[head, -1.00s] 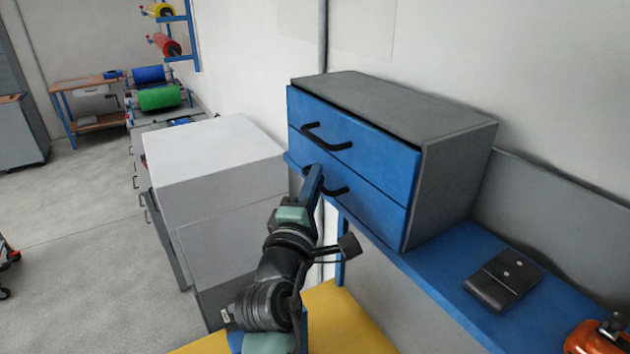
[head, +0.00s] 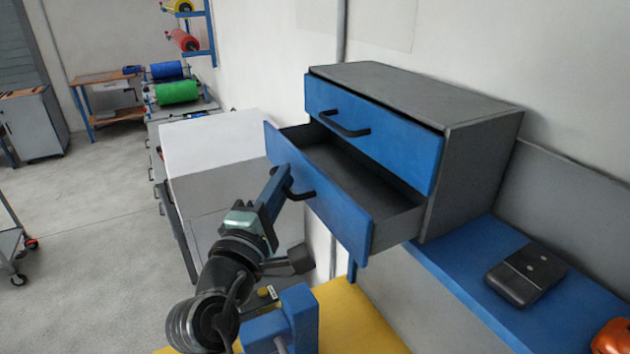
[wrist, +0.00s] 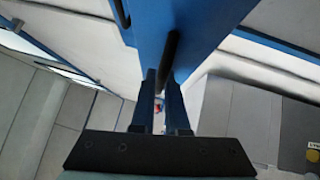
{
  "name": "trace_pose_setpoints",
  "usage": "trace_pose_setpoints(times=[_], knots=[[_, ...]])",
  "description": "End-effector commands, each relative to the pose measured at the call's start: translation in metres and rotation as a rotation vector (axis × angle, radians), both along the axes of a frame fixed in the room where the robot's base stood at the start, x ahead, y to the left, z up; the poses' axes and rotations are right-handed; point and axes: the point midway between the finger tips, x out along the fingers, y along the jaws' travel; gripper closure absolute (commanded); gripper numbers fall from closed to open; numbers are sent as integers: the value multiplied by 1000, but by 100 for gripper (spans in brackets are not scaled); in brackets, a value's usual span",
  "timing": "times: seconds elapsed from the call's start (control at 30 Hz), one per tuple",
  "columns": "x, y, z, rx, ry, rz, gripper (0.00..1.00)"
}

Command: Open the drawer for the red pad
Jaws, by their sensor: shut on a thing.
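The grey cabinet (head: 470,145) has two blue-fronted drawers and stands on a blue shelf. Its lower drawer (head: 335,212) is pulled well out, and the visible part of its inside looks bare and dark. The upper drawer (head: 375,130) is shut. My gripper (head: 279,184) is shut on the black handle (head: 300,194) of the lower drawer, near its left end. In the wrist view, the two fingers (wrist: 161,95) close around the dark handle bar (wrist: 169,55) in front of the blue drawer face. No red pad is in view.
A black case (head: 525,275) lies on the blue shelf (head: 455,265), right of the cabinet. An orange object (head: 612,338) is at the lower right edge. A white-topped cabinet (head: 215,145) stands close to the left of the drawer. Open floor lies further left.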

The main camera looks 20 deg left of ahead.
Motion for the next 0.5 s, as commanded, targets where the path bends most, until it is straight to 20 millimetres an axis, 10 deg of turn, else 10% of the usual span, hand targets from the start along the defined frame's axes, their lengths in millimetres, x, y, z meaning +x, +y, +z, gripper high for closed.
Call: trace_pose_setpoints(times=[0.4, 0.5], knots=[[-11, 8, 0, 3, 1, 1, 100], [-11, 8, 0, 3, 1, 1, 76]])
